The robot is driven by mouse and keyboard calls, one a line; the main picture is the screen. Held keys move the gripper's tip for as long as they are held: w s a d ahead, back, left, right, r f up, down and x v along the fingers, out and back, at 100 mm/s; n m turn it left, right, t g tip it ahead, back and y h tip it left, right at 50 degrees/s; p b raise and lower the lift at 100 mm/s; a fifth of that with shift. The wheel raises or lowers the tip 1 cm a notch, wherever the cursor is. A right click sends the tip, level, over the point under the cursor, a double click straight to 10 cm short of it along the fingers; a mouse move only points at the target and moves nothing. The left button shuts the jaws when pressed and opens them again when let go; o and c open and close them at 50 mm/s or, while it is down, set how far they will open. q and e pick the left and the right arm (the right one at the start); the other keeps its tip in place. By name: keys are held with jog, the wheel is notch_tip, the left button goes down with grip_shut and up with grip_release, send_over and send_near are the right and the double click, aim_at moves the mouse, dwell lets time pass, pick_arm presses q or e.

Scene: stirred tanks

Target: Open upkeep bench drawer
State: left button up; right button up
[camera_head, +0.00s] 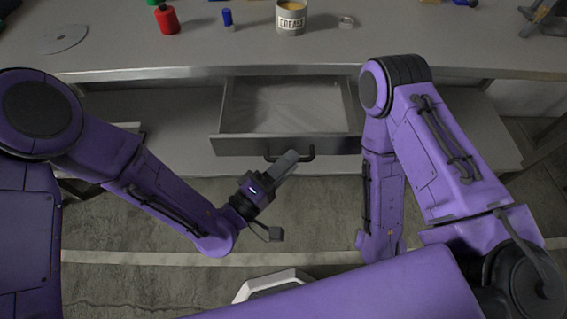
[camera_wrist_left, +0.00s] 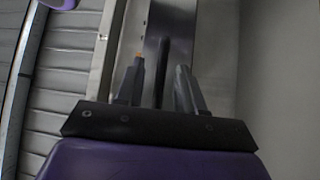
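The bench drawer (camera_head: 290,105) is pulled out below the bench top. Its inside is pale and looks empty. Its dark bar handle (camera_head: 309,154) is on the front panel, partly hidden behind my left gripper (camera_head: 287,160). In the left wrist view the gripper's two fingers (camera_wrist_left: 161,85) are apart, with the dark handle bar (camera_wrist_left: 160,72) between them. A gap shows on each side of the bar, so the fingers do not look closed on it. The drawer front (camera_wrist_left: 170,30) lies just beyond the fingertips. My right gripper is not in view.
The grey bench top (camera_head: 200,55) runs across the back. On it stand a grease tin (camera_head: 291,20), a red bottle (camera_head: 166,20), a small blue item (camera_head: 228,19), a metal ring (camera_head: 347,22) and a flat disc (camera_head: 60,38). Bare floor lies in front of the drawer.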

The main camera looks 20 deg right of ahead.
pick_arm(q)
jog(key=b+v, duration=0.2)
jog(key=v, duration=0.8)
jog(key=shift+a, duration=0.2)
jog(key=shift+s, duration=0.15)
jog(key=w+a+f+g+y+p, duration=0.1)
jog(key=a+f+y, duration=0.4)
jog(key=f, duration=0.2)
jog(key=w+a+f+y, duration=0.2)
jog(key=a+f+y, duration=0.25)
jog(key=f, duration=0.25)
jog(key=s+a+f+g+y+p, duration=0.1)
jog(key=s+a+f+g+y, duration=0.1)
jog(key=a, duration=0.5)
jog(key=s+a+f+n+g+y+p, duration=0.1)
jog(key=s+a+f+g+y, duration=0.1)
jog(key=s+a+y, duration=0.3)
jog(key=s+a+f+n+g+y+p, duration=0.1)
jog(key=s+a+f+y, duration=0.2)
jog(key=s+a, duration=0.3)
jog(key=a, duration=0.2)
jog(key=shift+a+f+g+p, duration=0.3)
jog(key=shift+a+f+g, duration=0.05)
jog(key=shift+f+g, duration=0.05)
